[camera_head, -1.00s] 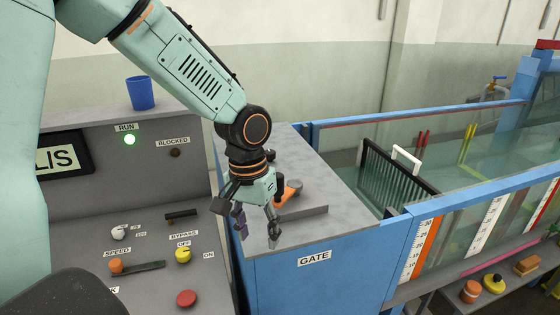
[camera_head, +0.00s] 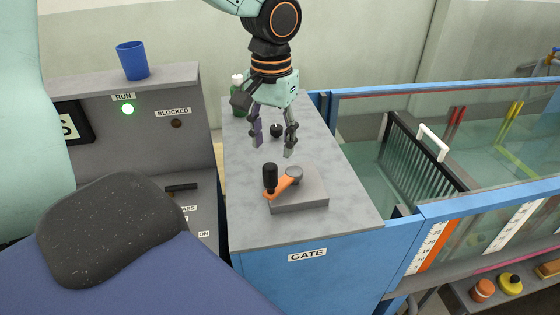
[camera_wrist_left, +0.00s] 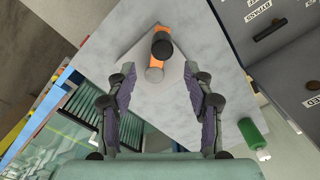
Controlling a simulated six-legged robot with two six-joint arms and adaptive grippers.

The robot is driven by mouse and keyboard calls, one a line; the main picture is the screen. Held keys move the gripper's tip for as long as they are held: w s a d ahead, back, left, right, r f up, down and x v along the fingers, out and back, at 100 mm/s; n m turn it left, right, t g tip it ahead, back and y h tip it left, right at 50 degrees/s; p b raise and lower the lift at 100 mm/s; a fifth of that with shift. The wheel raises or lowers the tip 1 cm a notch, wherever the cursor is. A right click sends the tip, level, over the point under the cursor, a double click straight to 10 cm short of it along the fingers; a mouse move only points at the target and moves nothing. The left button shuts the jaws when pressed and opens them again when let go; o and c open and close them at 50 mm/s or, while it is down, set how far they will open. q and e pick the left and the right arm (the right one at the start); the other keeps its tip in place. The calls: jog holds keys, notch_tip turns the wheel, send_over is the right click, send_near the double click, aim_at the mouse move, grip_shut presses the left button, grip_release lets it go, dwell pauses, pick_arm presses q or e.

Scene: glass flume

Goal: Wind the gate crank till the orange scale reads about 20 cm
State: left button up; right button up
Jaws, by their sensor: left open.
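The gate crank is an orange arm (camera_head: 283,187) with an upright black knob (camera_head: 270,177), on a grey block (camera_head: 300,203) on top of the blue cabinet labelled GATE. My left gripper (camera_head: 272,150) is open and empty, above the cabinet top and a little behind the crank. In the left wrist view the black knob (camera_wrist_left: 161,47) shows ahead of the open fingers (camera_wrist_left: 158,105), apart from them. The orange scale (camera_head: 434,246) is on the flume's front, partly visible; its water level is too small to read. My right gripper is not in view.
A blue cup (camera_head: 133,61) stands on the control panel at left. A slatted rack with a white handle (camera_head: 433,143) sits in the flume at right.

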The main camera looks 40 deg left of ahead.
aim_at(267, 167)
pick_arm(q)
jog(key=f, duration=0.4)
jog(key=s+f, duration=0.1)
jog(key=f, duration=0.2)
jog(key=shift+a, duration=0.1)
jog(key=shift+w+f, duration=0.25)
jog(key=shift+f, duration=0.1)
jog(key=shift+s+r, duration=0.1)
jog(key=shift+s, duration=0.3)
jog(key=shift+c, duration=0.9)
jog(key=shift+w, duration=0.35)
jog(key=c, duration=0.5)
jog(key=shift+s, duration=0.1)
grip_shut()
